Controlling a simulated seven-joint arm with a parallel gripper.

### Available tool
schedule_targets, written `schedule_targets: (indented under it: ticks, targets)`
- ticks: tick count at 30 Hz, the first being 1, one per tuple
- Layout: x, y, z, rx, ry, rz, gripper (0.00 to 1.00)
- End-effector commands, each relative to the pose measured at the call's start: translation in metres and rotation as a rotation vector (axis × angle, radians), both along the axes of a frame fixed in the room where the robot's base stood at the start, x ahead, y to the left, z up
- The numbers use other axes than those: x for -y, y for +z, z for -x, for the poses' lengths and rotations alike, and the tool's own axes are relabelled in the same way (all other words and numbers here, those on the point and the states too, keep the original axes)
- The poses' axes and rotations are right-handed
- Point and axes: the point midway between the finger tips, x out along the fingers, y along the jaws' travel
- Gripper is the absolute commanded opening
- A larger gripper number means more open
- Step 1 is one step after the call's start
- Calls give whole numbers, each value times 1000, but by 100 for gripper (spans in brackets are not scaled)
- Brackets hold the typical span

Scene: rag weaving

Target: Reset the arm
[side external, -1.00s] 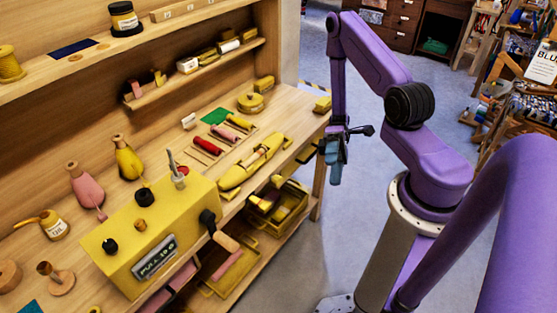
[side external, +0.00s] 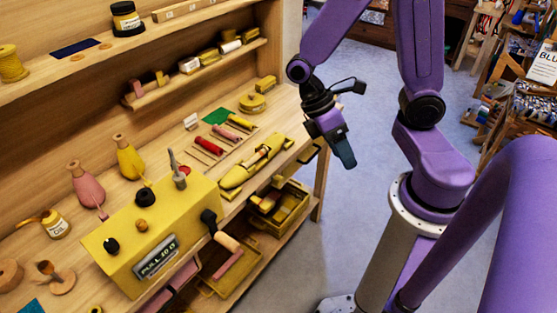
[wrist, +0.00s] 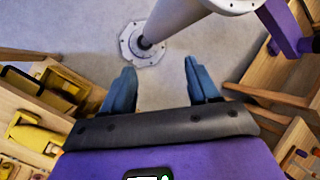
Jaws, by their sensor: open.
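My gripper (side external: 343,152) hangs in the air to the right of the workbench's right end, pointing down and to the right. It is open and empty. In the wrist view its two blue fingers (wrist: 163,88) stand apart with only bare floor and my own base between them. It touches nothing. The wooden workbench (side external: 285,100) stands to the left in the side view. The yellow box with a lever and crank (side external: 150,235) sits on its front part.
A yellow shuttle-like piece (side external: 235,175) and red rolls (side external: 210,146) lie on the bench. Shelving with supplies (side external: 515,100) stands at the far right. The grey floor (side external: 385,135) around my gripper is clear.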

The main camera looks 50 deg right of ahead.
Motion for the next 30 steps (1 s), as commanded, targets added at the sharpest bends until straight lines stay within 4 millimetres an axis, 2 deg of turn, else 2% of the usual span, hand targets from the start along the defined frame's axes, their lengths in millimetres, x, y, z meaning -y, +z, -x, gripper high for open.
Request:
schedule_targets:
  ticks: [9,15,30]
  targets:
    - [-28,38,21,361,161,-61,60]
    - [-40,55,35,499,202,-148,60]
    - [-44,62,41,542,212,-187,60]
